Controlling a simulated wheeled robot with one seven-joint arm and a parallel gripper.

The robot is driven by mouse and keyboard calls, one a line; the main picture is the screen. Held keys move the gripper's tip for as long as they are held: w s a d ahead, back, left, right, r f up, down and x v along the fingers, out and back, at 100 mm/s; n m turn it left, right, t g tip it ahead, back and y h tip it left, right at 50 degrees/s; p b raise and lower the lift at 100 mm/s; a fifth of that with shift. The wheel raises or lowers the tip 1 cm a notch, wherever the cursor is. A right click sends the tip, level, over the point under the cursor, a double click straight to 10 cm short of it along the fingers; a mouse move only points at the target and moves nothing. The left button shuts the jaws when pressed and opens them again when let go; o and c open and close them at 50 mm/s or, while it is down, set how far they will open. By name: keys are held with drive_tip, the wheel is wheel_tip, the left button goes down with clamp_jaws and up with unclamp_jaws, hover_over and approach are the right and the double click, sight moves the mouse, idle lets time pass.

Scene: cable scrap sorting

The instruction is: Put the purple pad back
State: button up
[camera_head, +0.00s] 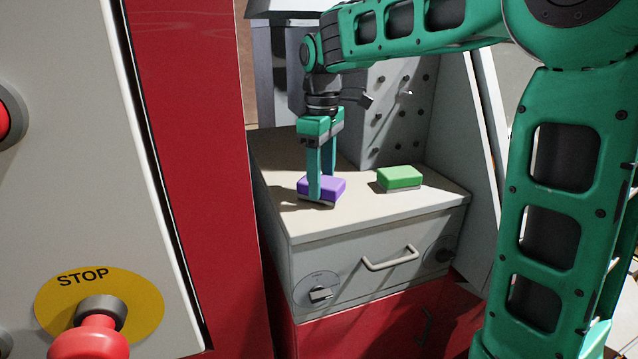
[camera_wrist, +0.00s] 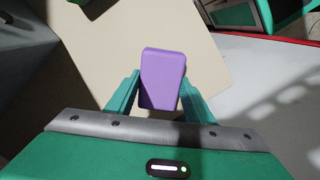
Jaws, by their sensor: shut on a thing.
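The purple pad (camera_head: 331,188) is a small block with a purple top and a pale underside. It is at the left part of the beige top of a grey drawer cabinet (camera_head: 380,209). My gripper (camera_head: 321,196) points down and is shut on the purple pad, one finger on each side. In the wrist view the purple pad (camera_wrist: 163,78) sits between the two teal fingers (camera_wrist: 158,92). The pad is at or just above the cabinet top; I cannot tell whether it touches.
A green pad (camera_head: 399,177) lies on the cabinet top to the right. A grey perforated panel (camera_head: 398,112) stands behind. The cabinet front has a drawer handle (camera_head: 391,259) and knobs. A red and white cabinet with a STOP button (camera_head: 97,320) stands at the left.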

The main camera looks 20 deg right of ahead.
sight(322, 180)
drive_tip(key=shift+f, duration=0.45)
drive_tip(key=o, duration=1)
drive_tip(key=shift+c, duration=0.2)
wheel_tip(322, 180, up, 12)
drive_tip(key=s+d+f+m, duration=0.5)
drive_tip(key=s+d+f, duration=0.15)
drive_tip(key=d, duration=0.25)
drive_tip(key=s+d+f+m, duration=0.4)
drive_tip(key=s+f, duration=0.4)
drive_tip(key=s, duration=0.4)
drive_tip(key=s+d+f+m, duration=0.4)
drive_tip(key=s+f+m, duration=0.2)
drive_tip(key=s, duration=0.6)
wheel_tip(322, 180, down, 3)
drive_tip(key=shift+d+r, duration=0.15)
drive_tip(key=shift+r, duration=0.05)
